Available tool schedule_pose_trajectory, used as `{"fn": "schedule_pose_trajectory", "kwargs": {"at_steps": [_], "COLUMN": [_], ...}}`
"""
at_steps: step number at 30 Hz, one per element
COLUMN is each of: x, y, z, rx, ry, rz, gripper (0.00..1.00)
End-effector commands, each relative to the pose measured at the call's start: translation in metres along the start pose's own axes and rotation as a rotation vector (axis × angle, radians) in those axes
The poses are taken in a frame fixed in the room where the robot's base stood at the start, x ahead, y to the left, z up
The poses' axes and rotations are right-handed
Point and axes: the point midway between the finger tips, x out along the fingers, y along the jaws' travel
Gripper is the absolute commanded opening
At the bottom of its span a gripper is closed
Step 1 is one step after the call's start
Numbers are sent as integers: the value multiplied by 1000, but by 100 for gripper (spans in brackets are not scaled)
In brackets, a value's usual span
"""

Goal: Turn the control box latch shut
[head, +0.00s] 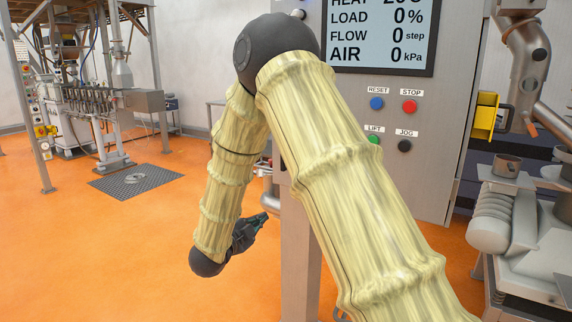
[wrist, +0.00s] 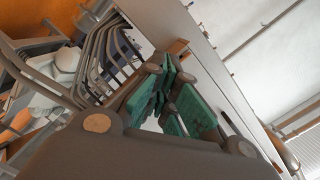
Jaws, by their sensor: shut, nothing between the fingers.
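The control box (head: 420,165) is a grey metal cabinet with a screen and several push buttons, right of centre in the head view. My arm crosses in front of its left part. I cannot make out a latch on it for certain. My gripper (head: 262,218) hangs low, left of the cabinet's support post, apart from the cabinet face. In the wrist view my gripper (wrist: 178,100) shows green finger pads close together, shut and empty. A grey panel lies beyond the fingers there; I cannot tell if it is the control box.
A yellow bracket-like part (head: 484,117) sits at the cabinet's right edge, near steel pipes. Machinery (head: 520,235) stands at the lower right. A processing line (head: 100,105) stands at the back left. The orange floor (head: 110,250) is open at the left, with a dark floor grate (head: 136,181).

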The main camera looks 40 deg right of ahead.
Motion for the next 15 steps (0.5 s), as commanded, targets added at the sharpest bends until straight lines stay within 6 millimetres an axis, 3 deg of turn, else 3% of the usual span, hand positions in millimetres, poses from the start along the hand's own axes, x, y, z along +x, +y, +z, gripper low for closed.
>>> {"fn": "schedule_pose_trajectory", "kwargs": {"at_steps": [1,6,10,15], "x": [4,2,-3,-8], "y": [-28,-90,-116,-129], "z": [-20,-80,-112,-129], "rx": [95,357,481,548], "ry": [72,284,388,446], "rz": [0,19,34,44], "gripper": [0,0,0,0]}}
